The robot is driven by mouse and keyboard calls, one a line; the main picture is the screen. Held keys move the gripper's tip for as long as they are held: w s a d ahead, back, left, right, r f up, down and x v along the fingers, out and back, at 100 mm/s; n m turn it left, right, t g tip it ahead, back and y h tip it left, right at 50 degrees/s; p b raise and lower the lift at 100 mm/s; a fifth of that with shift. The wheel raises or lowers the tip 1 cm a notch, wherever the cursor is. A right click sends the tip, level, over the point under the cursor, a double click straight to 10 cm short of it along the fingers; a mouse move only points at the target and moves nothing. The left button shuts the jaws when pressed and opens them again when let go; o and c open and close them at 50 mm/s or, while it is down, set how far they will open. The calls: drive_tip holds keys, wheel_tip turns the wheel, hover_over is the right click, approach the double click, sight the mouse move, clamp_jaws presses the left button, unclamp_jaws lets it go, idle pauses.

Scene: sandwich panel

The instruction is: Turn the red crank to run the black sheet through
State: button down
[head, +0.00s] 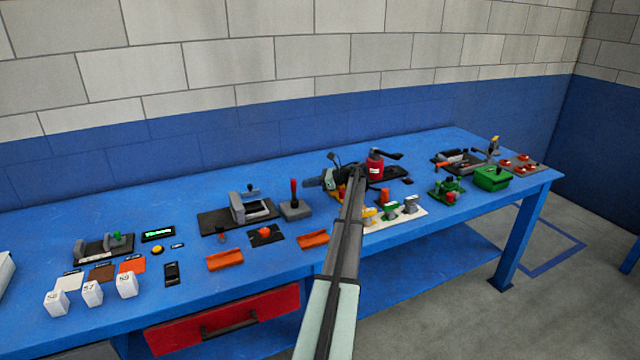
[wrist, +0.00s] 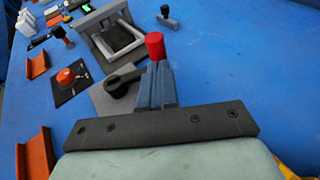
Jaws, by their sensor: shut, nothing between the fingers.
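The red crank handle (head: 293,187) stands upright on a small grey box (head: 296,210) near the middle of the bench. In the wrist view the red handle (wrist: 155,45) rises behind my fingertips, with a black crank arm (wrist: 122,81) at its lower left. A flat black sheet or plate (head: 213,222) lies under a grey frame (head: 250,208) left of the crank; I cannot tell which it is. My gripper (head: 310,182) is shut and empty, just right of the red handle. My fingers (wrist: 156,86) hide the handle's lower part; I cannot tell whether they touch it.
Orange brackets (head: 313,240) and an orange knob on a black plate (head: 265,235) lie in front of the crank. A red unit with a black handle (head: 375,170) stands to the right. Bare blue bench lies behind the crank.

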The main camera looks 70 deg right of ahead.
drive_tip(key=shift+w+a, duration=0.15)
drive_tip(key=shift+w, duration=0.75)
drive_tip(key=shift+w, duration=0.1)
drive_tip(key=shift+w+a, duration=0.1)
drive_tip(key=shift+w, duration=1.25)
drive_tip(key=shift+s+d, duration=0.3)
drive_tip(key=shift+s, duration=0.1)
drive_tip(key=s+d+r, duration=0.3)
drive_tip(key=s+d, duration=0.3)
drive_tip(key=s, duration=0.5)
drive_tip(key=shift+d, duration=0.15)
